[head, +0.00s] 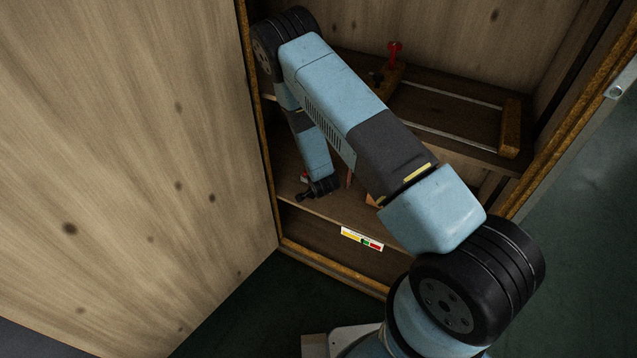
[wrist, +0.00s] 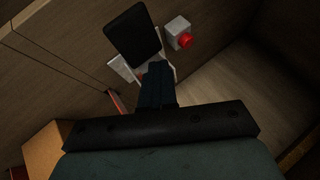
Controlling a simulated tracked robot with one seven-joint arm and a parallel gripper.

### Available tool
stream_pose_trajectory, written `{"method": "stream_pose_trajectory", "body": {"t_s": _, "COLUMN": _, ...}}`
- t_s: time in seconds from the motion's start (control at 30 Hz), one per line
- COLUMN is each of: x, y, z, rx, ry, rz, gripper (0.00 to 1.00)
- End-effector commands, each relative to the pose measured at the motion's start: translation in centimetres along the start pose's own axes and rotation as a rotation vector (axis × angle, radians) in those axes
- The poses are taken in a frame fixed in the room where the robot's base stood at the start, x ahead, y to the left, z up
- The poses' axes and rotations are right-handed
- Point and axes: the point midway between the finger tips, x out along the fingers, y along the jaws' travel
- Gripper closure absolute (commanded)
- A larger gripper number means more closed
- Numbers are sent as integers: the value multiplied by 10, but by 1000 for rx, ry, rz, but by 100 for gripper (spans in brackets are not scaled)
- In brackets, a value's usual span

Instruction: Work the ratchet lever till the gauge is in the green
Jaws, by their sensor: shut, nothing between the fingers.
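The gauge (head: 362,239) is a small strip with yellow, green and red bands on the front edge of the lower shelf in the head view. Its pointer is too small to read. My gripper (head: 303,196) is low inside the left of the cabinet; its shut fingers show in the wrist view (wrist: 157,70). Just beyond them is a black flat paddle (wrist: 132,32) by a pale plate (wrist: 122,68); I cannot tell whether the fingers touch it or whether it is the ratchet lever. A thin red bar (wrist: 117,102) lies left of the fingers, also upright in the head view (head: 349,178).
A white box with a red button (wrist: 185,40) is right of the paddle. An orange-brown block (wrist: 55,150) is at lower left. A red-knobbed handle (head: 394,50) stands on the upper shelf with rails. The large wooden panel (head: 120,150) bounds the left.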

Motion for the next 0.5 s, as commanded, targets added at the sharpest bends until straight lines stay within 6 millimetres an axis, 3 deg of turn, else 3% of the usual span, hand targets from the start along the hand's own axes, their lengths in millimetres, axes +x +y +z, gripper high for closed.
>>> {"method": "stream_pose_trajectory", "body": {"t_s": 0.5, "x": 3, "y": 3, "z": 8, "rx": -2, "ry": -9, "rz": 2, "gripper": 100}}
